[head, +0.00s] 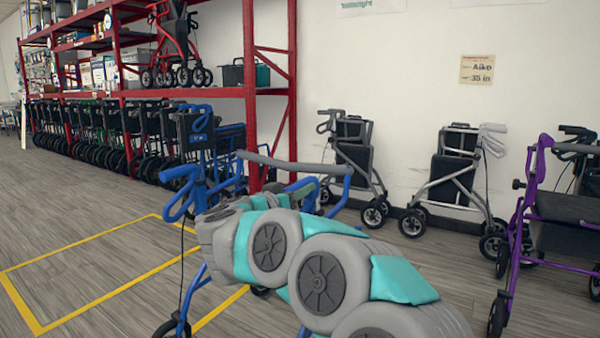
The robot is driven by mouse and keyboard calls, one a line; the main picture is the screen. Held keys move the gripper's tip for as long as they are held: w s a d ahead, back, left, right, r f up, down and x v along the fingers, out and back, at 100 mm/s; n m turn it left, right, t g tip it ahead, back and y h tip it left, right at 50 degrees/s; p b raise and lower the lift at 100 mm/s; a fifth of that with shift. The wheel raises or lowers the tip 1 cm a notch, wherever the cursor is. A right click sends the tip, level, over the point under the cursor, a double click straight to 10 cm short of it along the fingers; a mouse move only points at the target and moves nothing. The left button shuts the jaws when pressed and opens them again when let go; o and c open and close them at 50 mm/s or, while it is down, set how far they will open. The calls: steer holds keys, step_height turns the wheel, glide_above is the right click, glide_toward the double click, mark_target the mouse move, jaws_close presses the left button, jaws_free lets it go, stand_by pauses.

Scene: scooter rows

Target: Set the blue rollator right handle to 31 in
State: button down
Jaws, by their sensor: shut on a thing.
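The blue rollator stands just ahead of me, largely hidden behind my arm. One blue handle (181,172) with its loop shows at the left, on a blue upright beside the end of my arm. More blue tubing (330,171) shows behind my arm to the right, and a grey curved bar (290,163) spans between. My gripper (210,222) is at the far end of my arm, at the near left upright. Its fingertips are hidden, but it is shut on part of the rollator. The height marks cannot be seen.
A wall sign (477,69) reads "Aiko 35 in". A purple rollator (528,215) stands close at the right, and two grey ones (350,150) (452,175) along the wall. A red rack (250,95) holds rows of rollators. Yellow-lined floor (90,245) at left is clear.

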step_height(320, 180, down, 4)
steer(key=shift+f, duration=0.1)
steer(key=shift+c, duration=2.2)
jaws_free()
steer(key=shift+p+v, duration=0.5)
steer(key=shift+v, duration=3.45)
steer(key=shift+r, duration=0.2)
